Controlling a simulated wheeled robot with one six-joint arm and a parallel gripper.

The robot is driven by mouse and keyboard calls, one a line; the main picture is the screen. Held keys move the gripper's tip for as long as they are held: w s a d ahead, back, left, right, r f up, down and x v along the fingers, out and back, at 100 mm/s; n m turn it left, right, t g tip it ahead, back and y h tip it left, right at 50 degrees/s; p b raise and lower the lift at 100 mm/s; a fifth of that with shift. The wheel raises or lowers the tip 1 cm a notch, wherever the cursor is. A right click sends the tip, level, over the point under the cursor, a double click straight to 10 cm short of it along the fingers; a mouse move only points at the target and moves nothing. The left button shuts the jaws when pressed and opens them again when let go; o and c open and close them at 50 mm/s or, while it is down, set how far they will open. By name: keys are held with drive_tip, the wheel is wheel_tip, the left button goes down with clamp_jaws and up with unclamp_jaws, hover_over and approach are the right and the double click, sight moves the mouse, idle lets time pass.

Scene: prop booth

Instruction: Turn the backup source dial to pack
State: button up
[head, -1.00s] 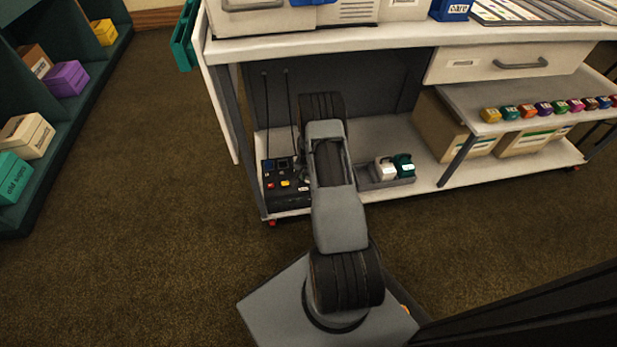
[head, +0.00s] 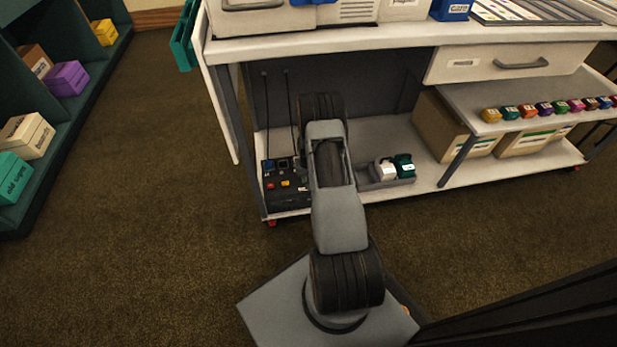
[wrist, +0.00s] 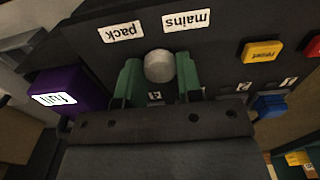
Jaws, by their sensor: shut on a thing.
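The backup source dial is a round pale grey knob (wrist: 159,66) on a dark panel (wrist: 222,56), seen in the wrist view. Two white labels sit beyond it, upside down in this view: "pack" (wrist: 121,32) to the left and "mains" (wrist: 187,20) to the right. No pointer mark on the knob is clear to me. My gripper (wrist: 158,75) has its green fingers on either side of the knob and is shut on it. In the head view the dark unit (head: 284,197) stands on the lower shelf; my arm hides the dial and gripper there.
A purple block labelled "full" (wrist: 72,90) is left of my fingers. Yellow "reset" (wrist: 262,52) and blue (wrist: 270,106) buttons lie to the right. In the head view, two thin antennas rise behind the unit. A grey tray (head: 372,184) holds white and green items beside my arm.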

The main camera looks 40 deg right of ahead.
idle(0.3)
drive_tip(key=o, duration=0.9)
wheel_tip(320, 180, up, 14)
drive_tip(key=p, duration=0.5)
drive_tip(key=shift+f, duration=0.1)
